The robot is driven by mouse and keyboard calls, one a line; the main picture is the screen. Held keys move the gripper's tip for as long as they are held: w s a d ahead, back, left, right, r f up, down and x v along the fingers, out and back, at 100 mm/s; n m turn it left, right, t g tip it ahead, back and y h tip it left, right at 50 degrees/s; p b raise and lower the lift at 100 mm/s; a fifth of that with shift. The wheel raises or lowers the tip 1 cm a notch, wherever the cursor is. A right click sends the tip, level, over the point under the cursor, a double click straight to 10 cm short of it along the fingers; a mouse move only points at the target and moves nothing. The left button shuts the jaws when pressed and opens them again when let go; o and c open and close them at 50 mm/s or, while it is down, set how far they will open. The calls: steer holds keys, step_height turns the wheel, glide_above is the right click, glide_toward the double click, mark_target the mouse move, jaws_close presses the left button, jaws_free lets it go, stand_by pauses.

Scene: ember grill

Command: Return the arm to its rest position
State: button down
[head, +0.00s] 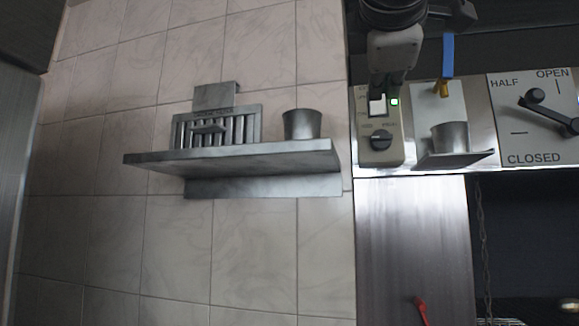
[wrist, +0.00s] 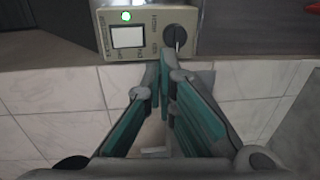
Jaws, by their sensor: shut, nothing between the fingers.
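My gripper (head: 388,84) hangs from the top of the head view, in front of the control box (head: 381,152). In the wrist view my gripper (wrist: 162,64) has its fingers together at the tips with nothing between them. The control box (wrist: 146,48) shows just beyond the tips there, with a white switch, a dark knob and a lit green light. I cannot tell whether the tips touch the box. My arm's upper part is cut off by the top of the head view.
Right of the box, a metal cup (head: 450,136) sits on a small ledge under a tap (head: 441,89). A lever plate (head: 540,135) marked HALF, OPEN and CLOSED is farther right. On the left, a wall shelf (head: 240,158) holds a slatted rack (head: 216,130) and another cup (head: 301,124).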

steer(key=shift+s+a+f, duration=0.1)
steer(key=shift+s+a, duration=0.15)
steer(key=shift+s, duration=0.45)
steer(key=s+d+f+m+g+y+p, duration=0.1)
steer(key=s+d+f+m+g, duration=0.15)
steer(key=f, duration=0.95)
steer(key=s+d+f+m+g+y, duration=0.1)
steer(key=s+f+m+g, duration=0.2)
steer(key=f, duration=0.8)
steer(key=s+d+f+m+g+y+p, duration=0.1)
steer(key=s+f+m+g, duration=0.2)
steer(key=f, duration=0.9)
steer(key=s+f+m+g+y, duration=0.2)
steer(key=s+f+m, duration=0.4)
steer(key=f, duration=0.7)
steer(key=shift+s+a+f+g+p, duration=0.35)
steer(key=shift+s+g, duration=0.3)
steer(key=shift+s, duration=0.3)
